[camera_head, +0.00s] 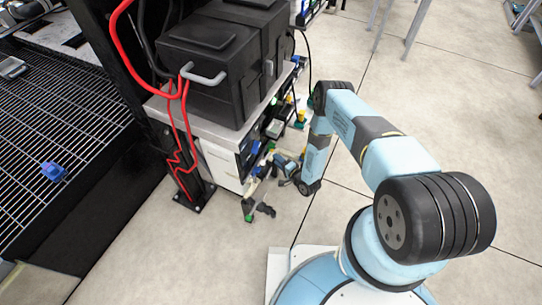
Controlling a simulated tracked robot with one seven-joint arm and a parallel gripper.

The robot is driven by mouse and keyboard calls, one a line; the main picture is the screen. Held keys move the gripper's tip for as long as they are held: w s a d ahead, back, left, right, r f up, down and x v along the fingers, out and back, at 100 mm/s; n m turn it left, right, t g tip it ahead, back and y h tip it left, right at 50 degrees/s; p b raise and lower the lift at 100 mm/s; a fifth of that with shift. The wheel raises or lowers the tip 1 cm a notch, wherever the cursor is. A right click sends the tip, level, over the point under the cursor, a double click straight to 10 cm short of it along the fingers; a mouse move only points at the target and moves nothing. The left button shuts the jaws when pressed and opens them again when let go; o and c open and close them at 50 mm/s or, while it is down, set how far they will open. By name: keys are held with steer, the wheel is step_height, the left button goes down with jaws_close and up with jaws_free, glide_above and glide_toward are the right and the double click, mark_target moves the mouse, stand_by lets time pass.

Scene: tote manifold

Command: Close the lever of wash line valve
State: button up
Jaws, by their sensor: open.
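Small blue, green and yellow fittings (300,119) show along the right side of the cart. They are too small and partly hidden for me to tell which is the wash line valve or how its lever stands. My arm bends over at the right and reaches down beside the cart.
Black cases (215,85) stand on the grey-topped cart (222,125). Red hoses (172,150) hang at a black post beside it. Floor (420,110) is clear at the right.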

mark_target(267, 157)
steer(key=shift+x, duration=2.95)
steer(key=shift+s, duration=0.1)
steer(key=shift+c, duration=0.4)
jaws_close()
